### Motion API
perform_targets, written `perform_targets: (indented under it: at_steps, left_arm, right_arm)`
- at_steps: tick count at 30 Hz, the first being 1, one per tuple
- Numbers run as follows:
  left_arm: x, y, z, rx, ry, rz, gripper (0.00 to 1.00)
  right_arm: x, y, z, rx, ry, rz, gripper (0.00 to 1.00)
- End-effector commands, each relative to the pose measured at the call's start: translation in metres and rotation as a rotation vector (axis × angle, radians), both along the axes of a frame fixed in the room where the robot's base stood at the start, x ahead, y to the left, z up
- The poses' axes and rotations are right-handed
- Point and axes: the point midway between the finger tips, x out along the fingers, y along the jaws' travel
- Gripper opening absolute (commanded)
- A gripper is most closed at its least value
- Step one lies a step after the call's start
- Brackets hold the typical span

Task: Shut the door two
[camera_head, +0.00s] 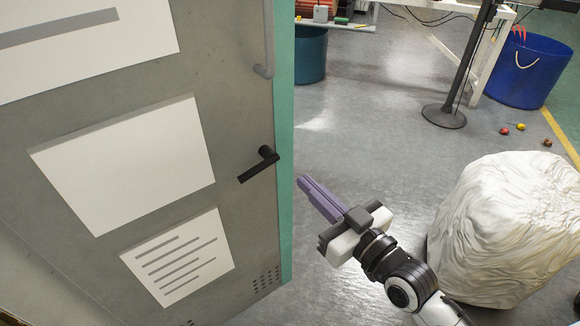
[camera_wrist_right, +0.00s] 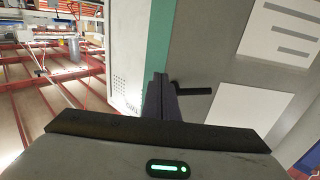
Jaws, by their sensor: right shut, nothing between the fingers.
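The door (camera_head: 232,150) is a grey panel with white sheets on it and a green edge, filling the left of the head view. Its black lever handle (camera_head: 260,165) sits near the green edge. In the right wrist view the door (camera_wrist_right: 215,60) stands ahead, with the handle (camera_wrist_right: 194,91) just right of my fingers. My right gripper (camera_head: 305,182) is shut and empty, its purple fingers pointing at the door's green edge, a little right of the handle. In the wrist view the fingers (camera_wrist_right: 160,82) overlap the green edge; I cannot tell whether they touch it. My left gripper is not in view.
A large white rock-like object (camera_head: 510,225) stands right of my right arm. A black pole on a round base (camera_head: 444,116) and a blue bucket (camera_head: 527,75) stand farther back. Several small balls lie near the bucket. The grey floor (camera_head: 370,130) beyond the gripper is clear.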

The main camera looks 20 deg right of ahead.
Motion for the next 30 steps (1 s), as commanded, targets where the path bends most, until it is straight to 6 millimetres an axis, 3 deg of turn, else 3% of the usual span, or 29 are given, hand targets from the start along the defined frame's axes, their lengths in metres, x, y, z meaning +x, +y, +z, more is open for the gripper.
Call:
perform_targets:
  at_steps: [6, 12, 30]
  left_arm:
    - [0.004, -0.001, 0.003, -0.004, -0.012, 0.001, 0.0]
    - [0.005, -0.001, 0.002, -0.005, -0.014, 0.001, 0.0]
    - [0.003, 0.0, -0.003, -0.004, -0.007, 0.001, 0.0]
  right_arm:
    - [0.042, 0.014, 0.0, 0.002, -0.002, 0.001, 0.0]
    - [0.062, 0.021, 0.0, -0.001, 0.0, 0.001, 0.0]
    - [0.071, 0.02, -0.001, -0.002, -0.001, 0.006, 0.0]
